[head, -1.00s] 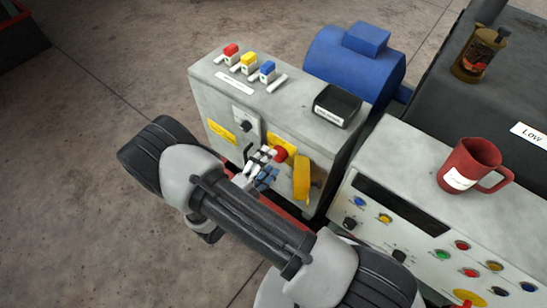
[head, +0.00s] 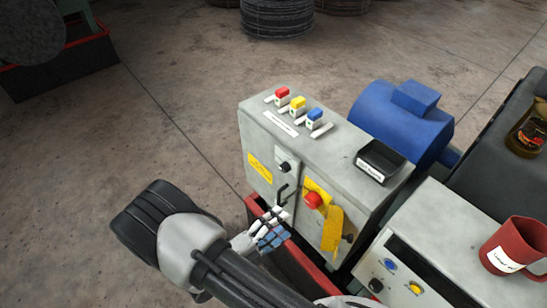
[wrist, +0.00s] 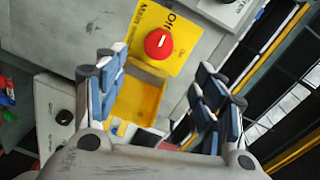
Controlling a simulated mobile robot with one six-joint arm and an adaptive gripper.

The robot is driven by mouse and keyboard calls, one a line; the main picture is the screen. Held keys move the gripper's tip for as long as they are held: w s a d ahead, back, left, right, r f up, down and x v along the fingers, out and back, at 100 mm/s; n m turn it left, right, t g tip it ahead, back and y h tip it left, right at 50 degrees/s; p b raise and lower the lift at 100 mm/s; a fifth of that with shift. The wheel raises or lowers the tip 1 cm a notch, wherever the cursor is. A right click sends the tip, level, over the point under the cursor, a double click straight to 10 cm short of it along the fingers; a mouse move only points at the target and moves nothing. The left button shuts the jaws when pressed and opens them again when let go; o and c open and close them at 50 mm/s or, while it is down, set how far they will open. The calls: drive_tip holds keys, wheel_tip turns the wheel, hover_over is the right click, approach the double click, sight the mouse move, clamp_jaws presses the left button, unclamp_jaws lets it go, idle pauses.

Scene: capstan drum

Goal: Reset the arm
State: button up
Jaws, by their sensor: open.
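My gripper (head: 272,228) is open and empty in front of the grey control cabinet (head: 258,140), near a black handle (head: 284,193) on its front. In the wrist view my gripper (wrist: 160,100) has its two blue-padded fingers spread wide. Beyond them is a red rotary knob (wrist: 159,43) on a yellow plate (wrist: 148,22). The red knob (head: 313,200) also shows in the head view, to the right of my gripper. A yellow flap or tag (head: 333,229) hangs beside it; in the wrist view a yellow box-like part (wrist: 140,95) lies between the fingers.
Red, yellow and blue clips (head: 299,104) and a black box (head: 380,161) sit on the cabinet. A blue motor (head: 405,115) stands behind. A red mug (head: 514,246) stands on the right console (head: 450,220). Open concrete floor (head: 165,90) lies to the left.

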drive_tip(key=s+d+r+m+g+y+b, duration=0.1)
drive_tip(key=s+d+r+m+g+y, duration=0.15)
drive_tip(key=d+r+m+g, duration=0.7)
drive_tip(key=s+d+r+m+g+y+b, duration=0.15)
drive_tip(key=s+r+m, duration=0.4)
drive_tip(key=m, duration=0.95)
drive_tip(key=s+r+m+t+y, duration=0.2)
drive_tip(key=r+m+y, duration=0.3)
drive_tip(key=m, duration=0.5)
drive_tip(key=s+a+r+m+t+y, duration=0.1)
drive_tip(key=s+r+m+t+y, duration=0.2)
drive_tip(key=m, duration=0.8)
drive_tip(key=shift+s+a+r+y+b, duration=0.2)
drive_tip(key=shift+s+r+y+b, duration=0.25)
drive_tip(key=shift+s+r+y, duration=0.9)
drive_tip(key=shift+w+r+h, duration=0.35)
drive_tip(key=shift+w, duration=0.05)
